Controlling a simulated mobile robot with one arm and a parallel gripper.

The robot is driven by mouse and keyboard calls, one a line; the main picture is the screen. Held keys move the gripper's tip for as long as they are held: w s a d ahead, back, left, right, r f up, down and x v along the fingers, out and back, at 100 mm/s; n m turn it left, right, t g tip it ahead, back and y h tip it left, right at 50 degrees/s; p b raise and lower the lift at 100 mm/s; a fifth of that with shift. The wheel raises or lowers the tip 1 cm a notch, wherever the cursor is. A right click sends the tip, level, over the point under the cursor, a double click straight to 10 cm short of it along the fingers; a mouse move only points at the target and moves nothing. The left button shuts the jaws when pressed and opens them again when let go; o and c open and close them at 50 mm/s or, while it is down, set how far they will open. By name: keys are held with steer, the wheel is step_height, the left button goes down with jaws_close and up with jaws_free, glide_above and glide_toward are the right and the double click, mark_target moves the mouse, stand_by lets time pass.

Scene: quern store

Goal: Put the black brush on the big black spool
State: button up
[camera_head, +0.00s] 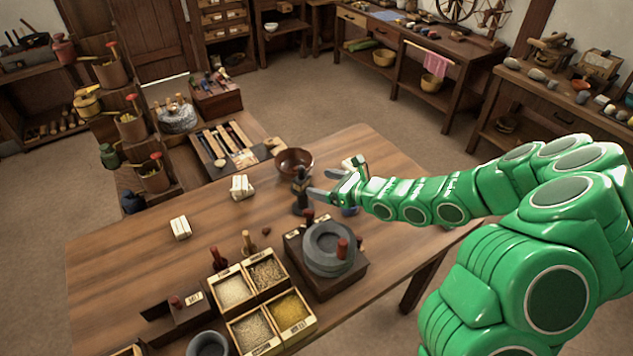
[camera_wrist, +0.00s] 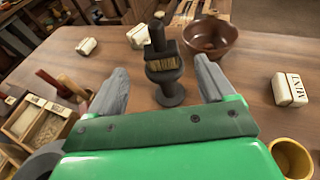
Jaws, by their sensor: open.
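The black brush, with an upright handle and a tan band, stands between my fingers in the wrist view (camera_wrist: 157,38); in the head view it is a dark upright shape (camera_head: 300,178). Directly below it is the big black spool (camera_wrist: 171,97), standing on the table, also in the head view (camera_head: 303,209). The brush appears to rest on the spool's top; the exact contact is hard to make out. My gripper (camera_head: 321,183) is open, its fingers apart on either side of the brush in the wrist view (camera_wrist: 160,66), with gaps showing.
A brown bowl (camera_head: 294,162) stands just behind the spool. A round stone quern (camera_head: 329,248) is in front. Spice boxes (camera_head: 262,303) and white bundles (camera_head: 241,187) stand on the table (camera_head: 130,250). A yellow cup (camera_wrist: 292,158) is near my gripper's right side.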

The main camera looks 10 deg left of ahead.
steer(key=shift+v, duration=1.8)
